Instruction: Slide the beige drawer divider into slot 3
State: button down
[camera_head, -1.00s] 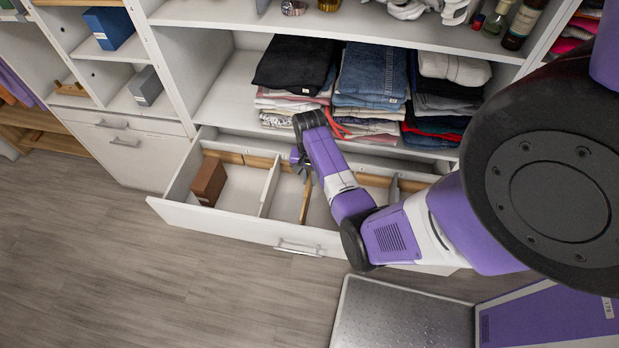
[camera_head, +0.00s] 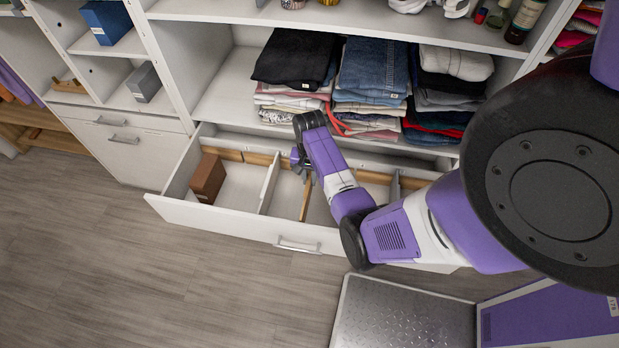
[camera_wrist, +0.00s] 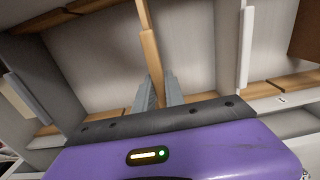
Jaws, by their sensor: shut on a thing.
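The beige divider (camera_head: 306,198) is a thin wood-coloured panel inside the open white drawer (camera_head: 230,220). It stands on edge, running front to back, just right of a white divider (camera_head: 269,186). My gripper (camera_head: 303,166) is over the drawer's rear part, shut on the divider. In the wrist view the divider (camera_wrist: 149,45) passes between the two grey fingers (camera_wrist: 159,90). Wooden rail pieces (camera_head: 262,160) line the drawer's back wall. The divider's lower edge and the slot numbers cannot be made out, so I cannot tell how it sits in a slot.
A brown box (camera_head: 207,178) stands in the drawer's left compartment. Folded clothes (camera_head: 370,80) are stacked on the shelf just above the drawer's rear. The floor at left is clear.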

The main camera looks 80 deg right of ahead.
jog(key=shift+f+b, duration=2.15)
jog(key=shift+f, duration=0.9)
jog(key=c, duration=1.3)
grip_release()
jog(key=shift+r, duration=3.95)
